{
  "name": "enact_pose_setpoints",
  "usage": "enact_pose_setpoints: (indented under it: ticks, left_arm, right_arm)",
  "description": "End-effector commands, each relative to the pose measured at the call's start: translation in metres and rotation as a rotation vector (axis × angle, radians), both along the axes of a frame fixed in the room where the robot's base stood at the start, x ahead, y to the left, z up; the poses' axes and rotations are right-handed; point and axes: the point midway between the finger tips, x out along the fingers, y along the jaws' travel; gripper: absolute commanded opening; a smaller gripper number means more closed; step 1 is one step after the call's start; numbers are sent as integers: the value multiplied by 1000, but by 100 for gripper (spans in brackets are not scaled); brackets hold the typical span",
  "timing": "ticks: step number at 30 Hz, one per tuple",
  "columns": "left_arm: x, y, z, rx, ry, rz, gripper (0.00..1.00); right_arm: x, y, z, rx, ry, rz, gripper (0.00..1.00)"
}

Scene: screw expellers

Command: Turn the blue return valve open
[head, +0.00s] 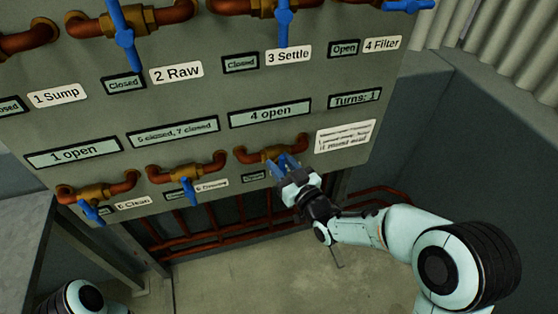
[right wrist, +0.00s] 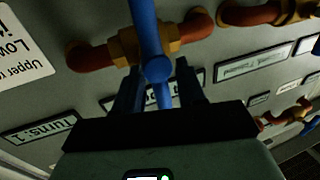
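The lower right valve on the panel is a brass body (head: 268,154) with copper pipes and a blue handle; its name label is hidden behind my right gripper. The small plate (head: 253,177) beside it seems to read Closed. My right gripper (head: 287,165) is at this valve. In the right wrist view, the blue handle (right wrist: 148,30) passes between the two gripper fingers (right wrist: 160,90). The fingers stand apart, one on each side of the handle, with a small gap visible. My left gripper is out of view.
Two more lower valves (head: 184,171) (head: 90,193) with blue handles sit to the left. A row of upper valves (head: 134,17) runs above. Displays read 1 open (head: 73,152), 4 open (head: 270,113) and Turns: 1 (head: 355,98). Red pipes (head: 220,237) run below the panel.

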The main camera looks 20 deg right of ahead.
Motion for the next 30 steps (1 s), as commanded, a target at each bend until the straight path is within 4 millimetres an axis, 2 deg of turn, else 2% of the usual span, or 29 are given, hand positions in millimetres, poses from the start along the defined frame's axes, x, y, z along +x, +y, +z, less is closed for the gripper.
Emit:
enact_pose_setpoints:
  ticks: [4, 5, 6, 8, 20, 30]
  left_arm:
    - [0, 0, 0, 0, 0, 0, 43]
    - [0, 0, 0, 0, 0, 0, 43]
    - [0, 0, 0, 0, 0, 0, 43]
    - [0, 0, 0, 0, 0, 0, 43]
    - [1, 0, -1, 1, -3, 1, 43]
    - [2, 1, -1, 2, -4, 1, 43]
  right_arm:
    - [0, 0, 0, 0, 0, 0, 40]
    - [0, 0, 0, 0, 0, 0, 33]
    - [0, 0, 0, 0, 0, 0, 20]
    - [0, 0, 0, 0, 0, 0, 0]
    - [0, 1, 0, -42, 0, 0, 0]
    - [0, 6, 0, -269, -9, 2, 0]
